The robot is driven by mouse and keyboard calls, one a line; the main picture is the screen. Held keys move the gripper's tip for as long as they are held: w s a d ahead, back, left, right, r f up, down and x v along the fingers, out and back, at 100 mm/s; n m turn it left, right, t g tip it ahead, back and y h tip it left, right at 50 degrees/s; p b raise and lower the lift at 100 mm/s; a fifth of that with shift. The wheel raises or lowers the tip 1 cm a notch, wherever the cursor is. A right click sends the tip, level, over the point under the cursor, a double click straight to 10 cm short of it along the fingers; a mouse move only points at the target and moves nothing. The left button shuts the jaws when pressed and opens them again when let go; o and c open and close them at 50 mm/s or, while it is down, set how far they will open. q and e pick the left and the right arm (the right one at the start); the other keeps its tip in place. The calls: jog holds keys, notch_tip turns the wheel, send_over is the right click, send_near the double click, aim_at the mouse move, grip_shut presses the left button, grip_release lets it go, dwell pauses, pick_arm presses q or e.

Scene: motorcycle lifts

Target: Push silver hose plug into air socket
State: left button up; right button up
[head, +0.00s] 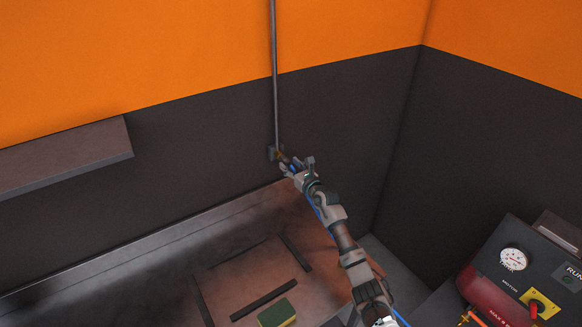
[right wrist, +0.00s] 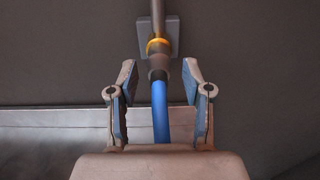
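The air socket (right wrist: 158,45) is a brass-coloured fitting at the lower end of a grey vertical pipe, on a grey wall plate. In the right wrist view a grey-silver hose plug (right wrist: 158,67) with a blue hose (right wrist: 160,112) lines up with the socket and appears to touch it; how deep it sits I cannot tell. My right gripper (right wrist: 162,90) is open, with its fingers on either side of the plug and hose and gaps on both sides. In the head view the right gripper (head: 293,166) is at the pipe's lower end and hides most of the plug. My left gripper is not in view.
A bench (head: 215,262) with dark strips and a yellow-green sponge (head: 277,313) lies below. A shelf (head: 65,155) juts from the wall at left. A red compressor with a gauge (head: 513,258) stands at lower right. The wall around the pipe is clear.

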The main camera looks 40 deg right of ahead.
jog(key=s+a, duration=0.1)
jog(key=s, duration=1)
jog(key=shift+s+a, duration=0.15)
jog(key=shift+s, duration=0.25)
jog(key=shift+f, duration=0.1)
